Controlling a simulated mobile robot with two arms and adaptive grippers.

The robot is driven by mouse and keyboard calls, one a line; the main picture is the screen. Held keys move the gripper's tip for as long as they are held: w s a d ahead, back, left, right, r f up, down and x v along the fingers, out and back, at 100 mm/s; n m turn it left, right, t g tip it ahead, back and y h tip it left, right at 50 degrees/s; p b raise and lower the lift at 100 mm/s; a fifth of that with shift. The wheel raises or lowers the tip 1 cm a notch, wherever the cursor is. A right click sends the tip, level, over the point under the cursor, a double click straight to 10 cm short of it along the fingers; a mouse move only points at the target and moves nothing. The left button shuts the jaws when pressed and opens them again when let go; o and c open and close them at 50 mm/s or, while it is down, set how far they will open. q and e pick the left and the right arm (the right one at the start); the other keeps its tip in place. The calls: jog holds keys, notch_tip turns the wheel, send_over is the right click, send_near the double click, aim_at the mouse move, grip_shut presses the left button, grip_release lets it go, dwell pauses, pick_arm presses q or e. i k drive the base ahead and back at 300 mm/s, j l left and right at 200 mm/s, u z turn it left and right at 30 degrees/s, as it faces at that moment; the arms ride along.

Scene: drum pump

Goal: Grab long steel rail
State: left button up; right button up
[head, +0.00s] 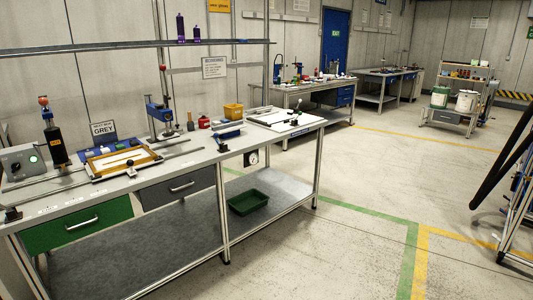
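A long thin steel-coloured rail (178,155) lies on the near workbench (232,152), in front of a wooden-framed tray (122,161). Its left part runs close along the tray's front edge, and I cannot tell whether they touch. Another thin metallic bar (38,180) lies further left on the same bench. The picture is too small to tell for certain which of these is the long steel rail. Neither of my grippers is in view.
A black cylinder (55,146), a grey control box (20,162) and a blue press (159,112) stand on the bench. A green crate (248,202) sits on its lower shelf. A dark-framed structure (515,195) stands at the right edge. The floor between is clear.

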aim_at(218, 128)
jog(key=i+u, duration=0.15)
jog(key=i, duration=0.3)
jog(key=i+l+u, duration=0.1)
jog(key=i, duration=0.35)
jog(key=i+l+u, duration=0.15)
jog(key=i, duration=0.25)
jog(key=i+l+u, duration=0.1)
jog(key=i, duration=0.35)
jog(key=i+l+z, duration=0.6)
jog(key=i+l, duration=0.15)
jog(key=i+l+z, duration=0.3)
jog(key=i, duration=0.25)
jog(key=i+z, duration=0.3)
jog(key=i, duration=0.15)
jog(key=i+z, duration=0.2)
jog(key=i, duration=1.4)
jog(key=i+u, duration=0.55)
jog(key=u, duration=0.15)
jog(key=i+l+u, duration=0.2)
jog(key=u, duration=0.15)
jog(key=i, duration=0.05)
